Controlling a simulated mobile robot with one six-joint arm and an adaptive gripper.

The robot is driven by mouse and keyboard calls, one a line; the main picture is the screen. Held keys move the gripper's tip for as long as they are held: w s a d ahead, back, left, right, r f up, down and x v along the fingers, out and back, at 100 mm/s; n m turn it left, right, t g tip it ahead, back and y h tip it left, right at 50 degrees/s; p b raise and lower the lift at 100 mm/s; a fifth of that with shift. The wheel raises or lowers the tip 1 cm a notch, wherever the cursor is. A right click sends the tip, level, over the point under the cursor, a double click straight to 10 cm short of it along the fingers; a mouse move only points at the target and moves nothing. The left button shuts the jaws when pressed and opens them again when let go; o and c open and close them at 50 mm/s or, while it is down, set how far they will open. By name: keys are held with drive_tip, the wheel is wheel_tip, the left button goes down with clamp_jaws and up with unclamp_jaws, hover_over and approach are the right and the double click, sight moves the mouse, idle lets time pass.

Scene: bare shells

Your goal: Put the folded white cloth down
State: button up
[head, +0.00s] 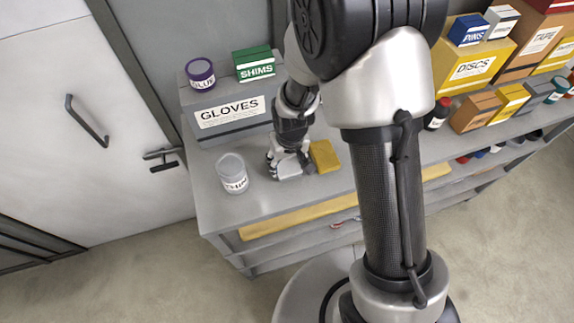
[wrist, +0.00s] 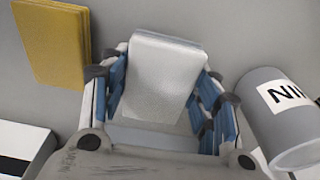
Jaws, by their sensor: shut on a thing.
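The folded white cloth (wrist: 163,75) is between the two fingers of my gripper (wrist: 160,95) in the wrist view, with the blue finger pads along both its sides. In the head view my gripper (head: 290,163) is low over the left end of the grey shelf top (head: 262,203), shut on the cloth. The cloth is hard to tell from the gripper there. Whether it touches the shelf top is unclear.
A yellow folded cloth (head: 324,156) lies close to the right of my gripper. A grey tin (head: 232,173) stands to its left.

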sight(287, 169)
wheel_tip(287, 169, down, 2)
drive_tip(key=shift+w+f, duration=0.1)
drive_tip(key=shift+f, duration=0.1)
drive_tip(key=shift+s+d+f+b, duration=0.1)
drive_tip(key=shift+s+f+b, duration=0.25)
drive_tip(key=shift+f+b, duration=0.25)
drive_tip(key=o, duration=0.7)
drive_tip(key=shift+s+r, duration=0.1)
drive_tip(key=o, duration=0.4)
drive_tip(key=shift+w, duration=0.25)
